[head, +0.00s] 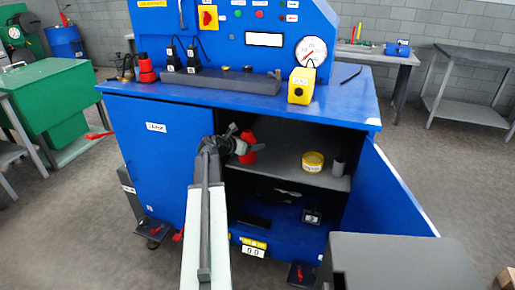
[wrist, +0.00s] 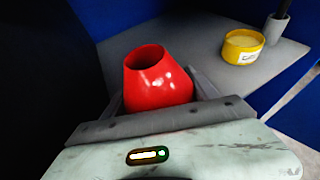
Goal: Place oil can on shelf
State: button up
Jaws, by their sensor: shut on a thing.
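The red oil can (head: 247,147) is a rounded cone with an open top. It shows large in the wrist view (wrist: 158,78). My gripper (head: 238,148) is shut on it, and the gripper's fingers are partly hidden by the can in the wrist view. The grey shelf (head: 285,172) is inside the open blue cabinet, and it also shows in the wrist view (wrist: 205,55). The can is at the shelf's left part. I cannot tell whether its base touches the shelf.
A yellow tin (head: 313,161) and a grey cup (head: 338,167) stand on the shelf's right side. The blue door (head: 385,190) is open at right. The blue left panel (head: 150,160) flanks the opening. The shelf's middle is clear.

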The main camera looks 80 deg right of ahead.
jog(key=d+f+b, duration=0.1)
jog(key=s+d+f+b, duration=0.1)
jog(key=d+f, duration=0.1)
jog(key=d+f+b, duration=0.1)
jog(key=b, duration=0.1)
jog(key=shift+s+d+f, duration=0.15)
jog(key=shift+s+d, duration=0.05)
jog(key=shift+s, duration=0.1)
jog(key=o, duration=1.7)
jog(key=shift+c, duration=0.2)
